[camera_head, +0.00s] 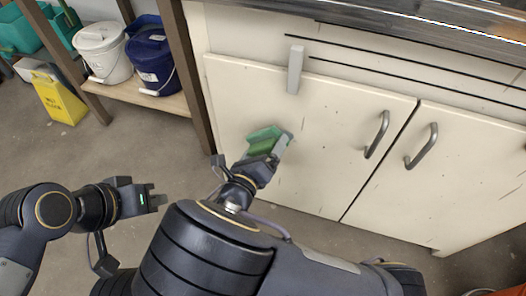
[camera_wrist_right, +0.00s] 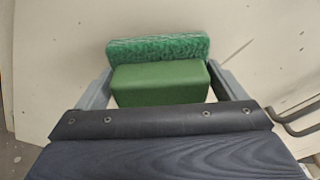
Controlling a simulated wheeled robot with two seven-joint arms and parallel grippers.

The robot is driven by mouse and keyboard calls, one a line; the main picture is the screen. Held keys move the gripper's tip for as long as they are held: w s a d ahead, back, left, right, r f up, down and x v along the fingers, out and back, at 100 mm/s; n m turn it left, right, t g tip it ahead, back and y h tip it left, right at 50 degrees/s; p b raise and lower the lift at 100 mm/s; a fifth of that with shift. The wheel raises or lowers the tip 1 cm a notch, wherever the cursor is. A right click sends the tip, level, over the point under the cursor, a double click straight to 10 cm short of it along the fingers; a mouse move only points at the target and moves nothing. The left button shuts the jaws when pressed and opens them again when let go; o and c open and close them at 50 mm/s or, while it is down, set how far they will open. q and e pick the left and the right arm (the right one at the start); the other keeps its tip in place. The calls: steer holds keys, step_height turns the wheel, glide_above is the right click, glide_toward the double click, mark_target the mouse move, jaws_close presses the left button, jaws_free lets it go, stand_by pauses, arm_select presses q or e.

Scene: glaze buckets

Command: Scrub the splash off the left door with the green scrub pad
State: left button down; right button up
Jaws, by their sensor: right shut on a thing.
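The green scrub pad (camera_head: 262,135) is in my right gripper (camera_head: 270,148), in front of the left door (camera_head: 335,125) of the cream cabinet. In the right wrist view, the pad's green block (camera_wrist_right: 160,83) sits between the two grey fingers, with its mottled scrub face (camera_wrist_right: 158,48) towards the door. I cannot tell whether the pad touches the door. No splash shows on the visible part of the door; the pad and gripper hide part of it. My left gripper (camera_head: 158,200) is over the floor at the left, away from the cabinet; its jaw gap is unclear.
The left door has a bar handle (camera_head: 377,135); the right door has another (camera_head: 422,147). A grey upright bar (camera_head: 295,70) is at the door's top edge. A wooden shelf holds a white bucket (camera_head: 102,52) and a blue bucket (camera_head: 150,60).

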mark_target(300, 140)
steer(key=shift+x, duration=0.9)
stand_by(0.5)
steer(key=shift+r, duration=0.1)
steer(key=shift+s+d+p, duration=0.25)
steer(key=shift+s+d, duration=0.05)
steer(key=shift+d, duration=0.5)
steer(key=shift+s+d+p, duration=0.2)
steer(key=shift+s+d, duration=0.1)
steer(key=shift+d, duration=0.5)
steer(key=shift+s+d, duration=0.2)
steer(key=shift+d, duration=0.65)
steer(key=shift+s+d, duration=0.2)
steer(key=shift+d, duration=0.7)
steer(key=shift+s+r+p, duration=0.1)
steer(key=shift+p, duration=0.25)
steer(key=shift+w+a+p, duration=0.3)
steer(key=shift+a+p, duration=0.1)
steer(key=shift+a, duration=0.4)
steer(key=shift+w+a+p, duration=0.3)
steer(key=shift+a+p, duration=0.1)
steer(key=shift+a, duration=0.4)
steer(key=shift+w+a+p, duration=0.3)
steer(key=shift+a+p, duration=0.1)
steer(key=shift+a, duration=0.4)
steer(key=shift+w+a+p, duration=0.15)
steer(key=shift+a+p, duration=0.05)
steer(key=shift+a, duration=0.35)
steer(key=shift+w+a+p, duration=0.15)
steer(key=shift+a, duration=0.35)
steer(key=shift+s, duration=0.1)
